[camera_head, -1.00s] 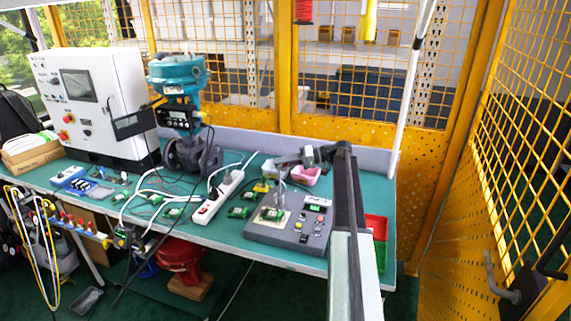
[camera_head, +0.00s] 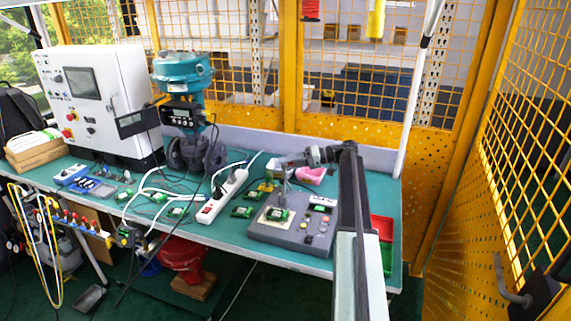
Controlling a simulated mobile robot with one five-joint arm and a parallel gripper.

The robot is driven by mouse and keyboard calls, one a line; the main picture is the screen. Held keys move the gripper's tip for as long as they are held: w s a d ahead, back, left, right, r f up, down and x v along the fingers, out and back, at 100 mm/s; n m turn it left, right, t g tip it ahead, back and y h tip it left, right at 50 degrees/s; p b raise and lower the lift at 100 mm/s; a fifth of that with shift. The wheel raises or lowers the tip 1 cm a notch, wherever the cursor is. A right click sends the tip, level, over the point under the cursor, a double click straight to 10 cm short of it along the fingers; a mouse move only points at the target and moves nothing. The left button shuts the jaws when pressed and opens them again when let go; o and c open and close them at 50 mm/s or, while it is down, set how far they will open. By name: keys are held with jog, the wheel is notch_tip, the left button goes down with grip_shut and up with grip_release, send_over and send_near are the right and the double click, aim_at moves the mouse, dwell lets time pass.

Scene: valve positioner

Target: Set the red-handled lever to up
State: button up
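A rail with a row of small coloured handles (camera_head: 78,220), some of them red, is at the front left edge of the bench. They are too small for me to tell which is the red-handled lever or how it is set. My arm reaches up from the bottom right over the bench. My gripper (camera_head: 287,163) is at its far end, above the back of the bench near a grey control box, well to the right of the handles. Its fingers are too small to tell whether they are open.
Red and green bins (camera_head: 382,228) are right of my arm. Yellow mesh fencing (camera_head: 520,130) encloses the right.

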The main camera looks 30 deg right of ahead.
dwell(0.4)
jog(key=shift+d, duration=0.15)
jog(key=shift+s+d, duration=0.15)
jog(key=shift+d, duration=0.05)
jog(key=p+v, duration=0.2)
jog(key=v, duration=0.5)
jog(key=shift+r, duration=0.1)
